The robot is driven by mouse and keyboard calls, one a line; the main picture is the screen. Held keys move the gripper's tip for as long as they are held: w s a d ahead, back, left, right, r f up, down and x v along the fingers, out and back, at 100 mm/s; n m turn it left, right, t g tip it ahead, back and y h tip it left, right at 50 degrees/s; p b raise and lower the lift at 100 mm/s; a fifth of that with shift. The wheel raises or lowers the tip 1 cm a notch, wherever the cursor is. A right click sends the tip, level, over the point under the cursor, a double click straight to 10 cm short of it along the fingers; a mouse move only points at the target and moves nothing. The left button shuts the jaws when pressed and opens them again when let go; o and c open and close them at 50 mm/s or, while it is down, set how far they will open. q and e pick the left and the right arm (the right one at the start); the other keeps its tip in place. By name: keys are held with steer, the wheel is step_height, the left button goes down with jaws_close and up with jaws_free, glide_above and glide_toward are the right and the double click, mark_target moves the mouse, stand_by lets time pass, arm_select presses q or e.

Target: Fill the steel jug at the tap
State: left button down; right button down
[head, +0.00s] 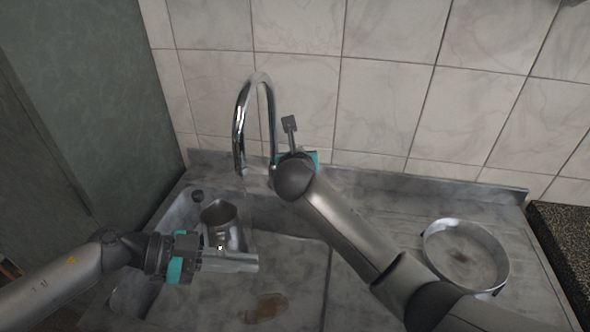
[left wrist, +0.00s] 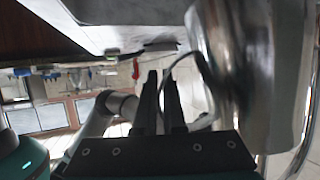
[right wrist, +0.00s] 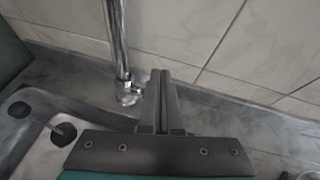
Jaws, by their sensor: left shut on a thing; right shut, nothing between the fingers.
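The steel jug (head: 222,214) is upright or slightly tilted over the sink basin, its mouth facing up. In the left wrist view its shiny body (left wrist: 232,60) fills the right side. My left gripper (head: 240,262) is shut on the jug's handle (left wrist: 203,72). My right gripper (right wrist: 166,78) is shut and empty, beside the tap's base (right wrist: 130,92).
A round metal pan (head: 425,250) sits on the counter at right. The steel sink (head: 325,280) has a brownish stain on its floor. A tiled wall (head: 390,100) rises close behind the tap, and a dark green panel (head: 100,90) stands at left. A dark speckled counter (head: 565,240) is at far right.

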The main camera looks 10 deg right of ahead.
steer(key=shift+w+d+r, duration=0.2)
steer(key=shift+w, duration=0.3)
steer(key=shift+w+d+r, duration=0.2)
steer(key=shift+w+d, duration=0.05)
steer(key=shift+w, duration=0.25)
steer(key=shift+w+d+r, duration=0.2)
steer(key=shift+w, duration=0.3)
steer(key=shift+s, duration=0.1)
